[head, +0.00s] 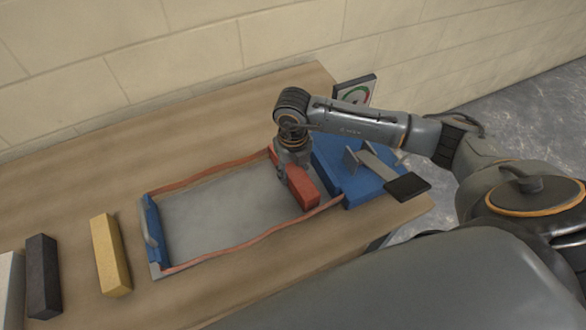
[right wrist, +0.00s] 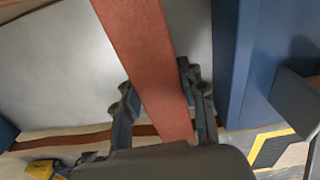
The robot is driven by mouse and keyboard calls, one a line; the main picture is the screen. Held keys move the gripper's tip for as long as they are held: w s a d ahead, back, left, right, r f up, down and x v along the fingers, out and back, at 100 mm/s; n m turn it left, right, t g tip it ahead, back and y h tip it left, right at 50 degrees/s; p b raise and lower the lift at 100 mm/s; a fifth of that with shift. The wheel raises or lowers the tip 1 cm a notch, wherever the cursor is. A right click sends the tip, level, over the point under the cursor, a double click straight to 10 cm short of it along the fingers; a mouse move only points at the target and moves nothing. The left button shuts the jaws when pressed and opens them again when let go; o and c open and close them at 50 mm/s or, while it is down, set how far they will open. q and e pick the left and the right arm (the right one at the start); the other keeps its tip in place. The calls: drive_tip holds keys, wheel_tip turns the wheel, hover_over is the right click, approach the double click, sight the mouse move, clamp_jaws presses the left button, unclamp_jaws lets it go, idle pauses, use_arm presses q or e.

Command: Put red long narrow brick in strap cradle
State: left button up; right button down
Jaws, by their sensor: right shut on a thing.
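The red long narrow brick (head: 303,188) is at the right end of the strap cradle, lying across its width. It also runs lengthwise through the right wrist view (right wrist: 140,50). My right gripper (head: 284,177) is shut on the brick near its middle, with a finger on each side in the right wrist view (right wrist: 160,95). The strap cradle (head: 215,205) has a grey bed, red straps along its long sides and a blue left end. The brick is over the bed, close to the blue block; I cannot tell whether it touches the bed. My left gripper is not in view.
A blue block with grey upright plates (head: 350,178) adjoins the cradle's right end. A dial panel (head: 356,90) stands behind it. A yellow brick (head: 111,255), a black brick (head: 43,277) and a pale brick (head: 10,290) stand apart at the left. Bare table lies behind the cradle.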

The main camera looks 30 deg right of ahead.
drive_tip(key=shift+f+b, duration=0.4)
drive_tip(key=shift+f, duration=0.1)
idle(0.5)
drive_tip(key=c, duration=0.7)
unclamp_jaws()
drive_tip(key=shift+s, duration=0.1)
drive_tip(key=shift+r, duration=0.35)
wheel_tip(320, 180, up, 11)
drive_tip(key=shift+r, duration=0.2)
